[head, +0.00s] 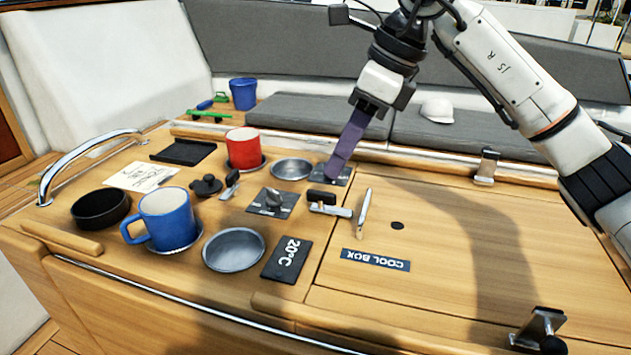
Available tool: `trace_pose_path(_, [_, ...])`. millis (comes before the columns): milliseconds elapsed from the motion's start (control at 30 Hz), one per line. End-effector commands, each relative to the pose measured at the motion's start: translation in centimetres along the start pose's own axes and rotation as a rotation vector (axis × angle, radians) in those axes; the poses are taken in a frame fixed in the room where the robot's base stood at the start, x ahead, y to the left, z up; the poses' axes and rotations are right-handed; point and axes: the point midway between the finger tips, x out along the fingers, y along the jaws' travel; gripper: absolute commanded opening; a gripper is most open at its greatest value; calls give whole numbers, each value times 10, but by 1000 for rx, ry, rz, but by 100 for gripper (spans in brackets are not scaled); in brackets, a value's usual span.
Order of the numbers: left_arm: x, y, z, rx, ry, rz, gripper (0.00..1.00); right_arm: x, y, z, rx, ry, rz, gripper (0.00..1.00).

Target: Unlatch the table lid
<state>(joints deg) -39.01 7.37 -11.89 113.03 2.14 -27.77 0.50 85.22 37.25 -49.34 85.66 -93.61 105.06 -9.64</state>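The wooden lid panel (450,265) with a blue "COOL BOX" label (375,260) lies flat and closed on the right of the table. Metal latches also stand at the back edge (487,166) and front right (540,328). My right gripper (333,174) points down with purple fingers, its tips over a small dark plate just behind the black-knobbed latch. The fingers overlap, so their gap is hidden. My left gripper is out of view.
A metal rail (85,160) rises at the left edge. The lid panel's top is mostly clear.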

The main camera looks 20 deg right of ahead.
Motion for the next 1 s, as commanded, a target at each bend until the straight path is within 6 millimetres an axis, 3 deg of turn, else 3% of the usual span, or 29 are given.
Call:
trace_pose_path(167, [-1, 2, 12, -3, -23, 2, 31, 37, 1, -1, 0, 3, 5, 30])
trace_pose_path(400, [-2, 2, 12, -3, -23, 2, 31, 73, 1, 0, 0, 0, 3, 30])
trace_pose_path(600, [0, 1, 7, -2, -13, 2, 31, 85, 1, 0, -1, 0, 3, 30])
trace_pose_path(833, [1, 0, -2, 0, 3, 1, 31, 86, 1, 0, 0, -1, 2, 30])
trace_pose_path(867, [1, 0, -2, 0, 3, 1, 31, 86, 1, 0, 0, -1, 2, 28])
trace_pose_path(1000, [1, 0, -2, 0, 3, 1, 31, 86, 1, 0, 0, -1, 2, 4])
